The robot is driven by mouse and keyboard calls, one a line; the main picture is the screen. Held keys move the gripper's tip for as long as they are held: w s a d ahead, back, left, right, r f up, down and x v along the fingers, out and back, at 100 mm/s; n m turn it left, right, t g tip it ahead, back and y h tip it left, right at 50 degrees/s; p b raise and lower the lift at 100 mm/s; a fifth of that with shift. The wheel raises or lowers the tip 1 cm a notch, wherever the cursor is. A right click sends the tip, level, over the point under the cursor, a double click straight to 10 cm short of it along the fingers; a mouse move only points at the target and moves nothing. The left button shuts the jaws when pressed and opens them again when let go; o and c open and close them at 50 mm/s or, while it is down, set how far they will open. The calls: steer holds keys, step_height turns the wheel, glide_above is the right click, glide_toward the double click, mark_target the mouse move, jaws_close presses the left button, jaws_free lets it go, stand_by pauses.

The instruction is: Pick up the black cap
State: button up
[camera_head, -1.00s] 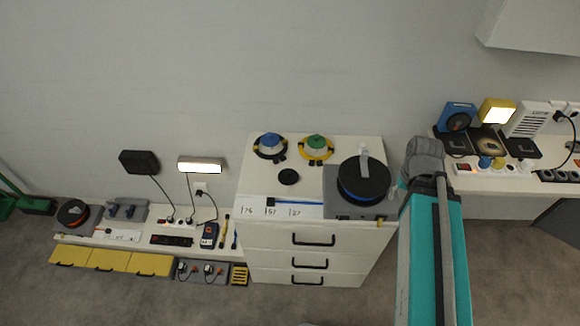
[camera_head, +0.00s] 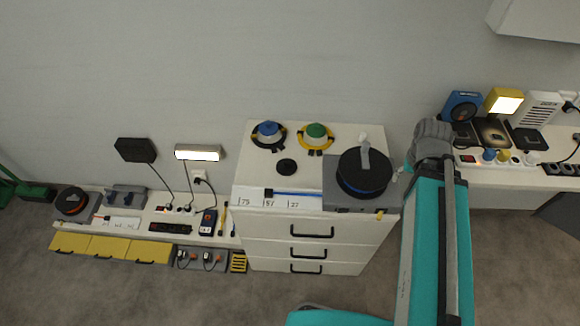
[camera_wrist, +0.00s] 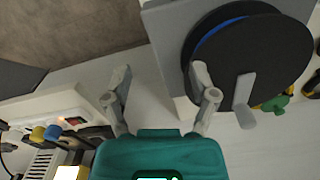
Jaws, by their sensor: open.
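The black cap (camera_head: 286,167) looks like a small flat black disc lying on the white top of a drawer cabinet (camera_head: 340,133), in front of two domed items. In the head view my arm's grey joint mostly hides the gripper.
The spool (camera_head: 364,173) with a grey handle stands on a grey base between my arm and the cap. Blue (camera_head: 268,130) and green (camera_head: 316,132) domed items stand behind the cap. A blue pen-like tool (camera_head: 297,193) lies in front. A cluttered shelf (camera_head: 485,178) is at right.

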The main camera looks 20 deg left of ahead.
steer(key=w+a+n, duration=0.2)
steer(key=w+a, duration=0.2)
steer(key=a, duration=0.6)
steer(key=w+a+n, duration=0.2)
steer(key=w+a, duration=0.1)
steer(key=a, duration=0.7)
steer(key=n+g, duration=0.1)
steer(key=n, duration=0.2)
glide_above(287, 161)
steer(key=w+a, duration=0.1)
steer(key=a, duration=0.1)
steer(key=shift+d+r+h+p, duration=0.2)
steer(key=shift+r+h+p, duration=0.2)
steer(key=shift+r, duration=0.05)
steer(key=f+b, duration=0.8)
steer(key=shift+s+d+f+b, duration=0.3)
steer(key=shift+s+d, duration=0.05)
steer(key=shift+s, duration=0.05)
steer(key=shift+s+d+f+b, duration=0.1)
steer(key=shift+d+f+b, duration=0.15)
steer(key=shift+f+b, duration=1.05)
steer(key=shift+d+f+b, duration=0.2)
steer(key=shift+f+b, duration=1.1)
